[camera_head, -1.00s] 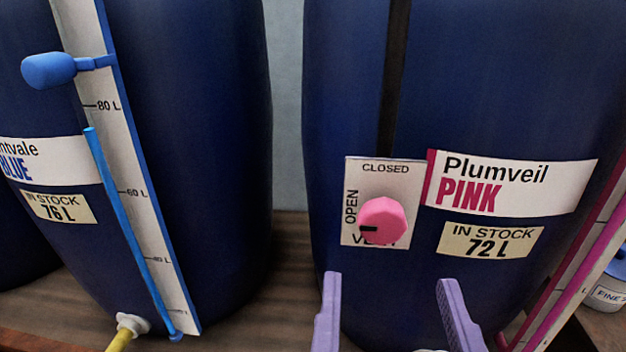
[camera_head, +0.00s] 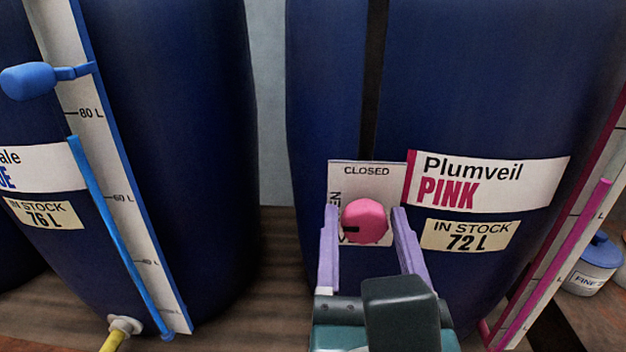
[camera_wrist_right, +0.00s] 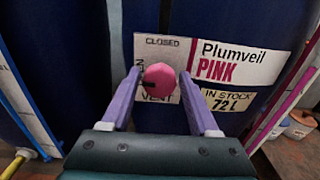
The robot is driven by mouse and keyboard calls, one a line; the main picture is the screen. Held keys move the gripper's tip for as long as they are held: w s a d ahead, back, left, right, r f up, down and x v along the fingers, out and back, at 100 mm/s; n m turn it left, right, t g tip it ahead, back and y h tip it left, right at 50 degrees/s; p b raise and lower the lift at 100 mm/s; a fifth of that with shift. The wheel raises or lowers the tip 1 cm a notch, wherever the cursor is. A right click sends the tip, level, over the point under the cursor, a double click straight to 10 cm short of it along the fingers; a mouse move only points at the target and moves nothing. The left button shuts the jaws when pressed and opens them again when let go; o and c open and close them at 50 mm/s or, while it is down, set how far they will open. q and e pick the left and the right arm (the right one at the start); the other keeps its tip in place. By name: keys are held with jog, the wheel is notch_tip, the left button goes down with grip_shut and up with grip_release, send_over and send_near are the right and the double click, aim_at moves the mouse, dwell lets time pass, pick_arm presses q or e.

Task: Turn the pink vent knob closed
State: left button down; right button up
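The pink vent knob (camera_head: 365,221) sits on a white plate (camera_head: 345,172) on the front of the dark blue Plumveil PINK vat (camera_head: 450,90). The plate reads CLOSED at the top; OPEN at its left is partly covered by a finger. The knob's dark mark points left, toward the OPEN side. My right gripper (camera_head: 364,220) is open, its purple fingers on the left and right of the knob. In the right wrist view the knob (camera_wrist_right: 159,80) lies between the fingertips (camera_wrist_right: 160,76); I cannot tell whether they touch it. My left gripper is not in view.
A second blue vat (camera_head: 190,130) with a level scale and a blue float (camera_head: 28,81) stands at the left, with a yellow tap hose (camera_head: 112,341) below. A pink level tube (camera_head: 570,240) runs along the right. A small lidded tub (camera_head: 594,265) stands at the far right.

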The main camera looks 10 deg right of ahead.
grip_shut()
jog(key=shift+m, duration=0.3)
jog(key=m+b, duration=0.2)
jog(key=m, duration=0.1)
jog(key=shift+d+f+m, duration=0.1)
jog(key=shift+f+m, duration=0.05)
jog(key=shift+m, duration=0.25)
jog(key=m+b, duration=0.3)
jog(key=m, duration=0.1)
jog(key=shift+m, duration=0.3)
jog(key=m+b, duration=0.3)
jog(key=m, duration=0.2)
jog(key=shift+s+d+f, duration=0.1)
jog(key=shift+f, duration=0.05)
jog(key=shift+m+b, duration=1.3)
jog(key=shift+m, duration=0.8)
